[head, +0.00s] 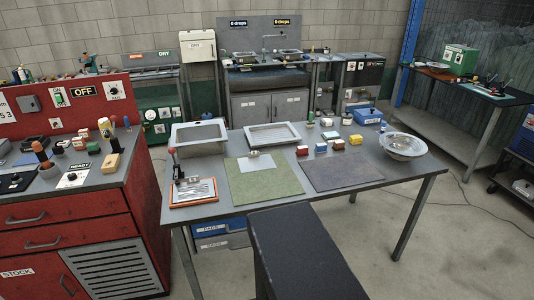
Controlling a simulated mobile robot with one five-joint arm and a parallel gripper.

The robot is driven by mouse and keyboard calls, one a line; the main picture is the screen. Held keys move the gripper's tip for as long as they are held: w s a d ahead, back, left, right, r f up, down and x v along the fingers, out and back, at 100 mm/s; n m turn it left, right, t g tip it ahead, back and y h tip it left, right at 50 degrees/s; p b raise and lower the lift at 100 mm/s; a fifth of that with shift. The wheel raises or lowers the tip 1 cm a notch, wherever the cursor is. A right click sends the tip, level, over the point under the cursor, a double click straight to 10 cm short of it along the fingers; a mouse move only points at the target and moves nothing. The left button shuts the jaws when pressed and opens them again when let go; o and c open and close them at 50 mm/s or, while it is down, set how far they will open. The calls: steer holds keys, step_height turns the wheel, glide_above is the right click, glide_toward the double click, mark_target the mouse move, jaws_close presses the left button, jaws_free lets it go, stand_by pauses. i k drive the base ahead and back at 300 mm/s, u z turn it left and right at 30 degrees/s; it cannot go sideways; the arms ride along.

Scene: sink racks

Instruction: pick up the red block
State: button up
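A small red block (302,150) sits on the grey table (236,142), behind the gap between the green mat and the dark mat. It is the leftmost of a short row of small blocks. Its top looks dark red and nothing visibly touches it. My gripper is not in view; only a dark part, probably my own body, fills the bottom middle.
A sink tray (199,135), a white tray (273,136), a metal bowl (404,146) and a clamp stand (178,180) surround the mats.

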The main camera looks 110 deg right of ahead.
mark_target(303, 151)
steer(key=u, duration=0.1)
steer(key=k, duration=2.3)
steer(key=z, duration=1.5)
steer(key=i, duration=1)
steer(key=u, duration=0.05)
